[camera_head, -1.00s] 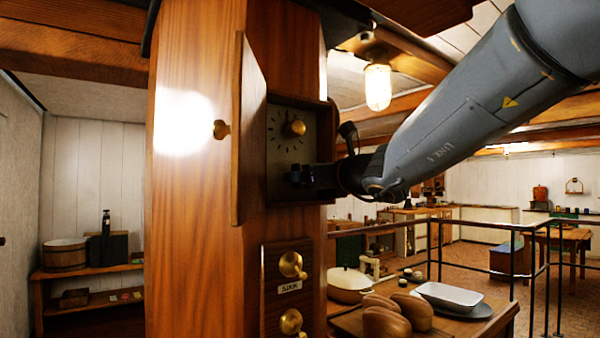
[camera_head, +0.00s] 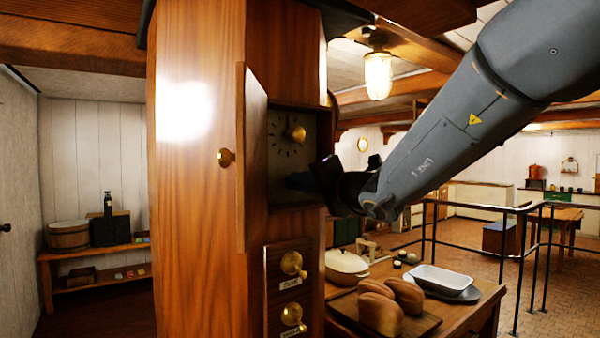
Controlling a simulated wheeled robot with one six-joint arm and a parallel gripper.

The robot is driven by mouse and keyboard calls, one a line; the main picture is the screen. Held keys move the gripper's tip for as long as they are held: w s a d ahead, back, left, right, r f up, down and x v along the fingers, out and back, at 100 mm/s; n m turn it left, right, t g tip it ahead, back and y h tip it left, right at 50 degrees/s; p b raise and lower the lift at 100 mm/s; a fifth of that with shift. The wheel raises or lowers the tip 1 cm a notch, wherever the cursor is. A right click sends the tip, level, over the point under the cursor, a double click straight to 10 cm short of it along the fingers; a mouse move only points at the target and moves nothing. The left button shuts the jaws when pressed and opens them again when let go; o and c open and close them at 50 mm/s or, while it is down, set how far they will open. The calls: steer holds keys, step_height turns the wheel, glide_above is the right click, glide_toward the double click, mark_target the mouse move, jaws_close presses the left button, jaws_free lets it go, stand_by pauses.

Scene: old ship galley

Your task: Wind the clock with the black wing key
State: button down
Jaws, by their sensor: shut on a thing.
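The clock (camera_head: 281,140) sits in a recess in the wooden post, its dark dial facing right of the open door. A brass piece (camera_head: 297,133) shows at the middle of the dial. The wooden clock door (camera_head: 252,150) stands open, with a brass knob on its face. My gripper (camera_head: 305,181) reaches in from the right at the lower part of the recess, below the dial. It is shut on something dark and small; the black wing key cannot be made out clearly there. Whether it touches the clock face is hidden by shadow and the gripper.
Two brass knobs (camera_head: 291,262) on a labelled panel sit below the clock. A table at lower right holds bread loaves (camera_head: 380,305), a white tray (camera_head: 440,280) and a lidded pot (camera_head: 346,268). A black railing (camera_head: 470,245) stands behind.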

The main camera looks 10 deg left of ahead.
steer(key=m, duration=0.7)
steer(key=c, duration=1.9)
jaws_free()
steer(key=shift+o, duration=0.2)
steer(key=shift+d, duration=0.1)
steer(key=v, duration=0.6)
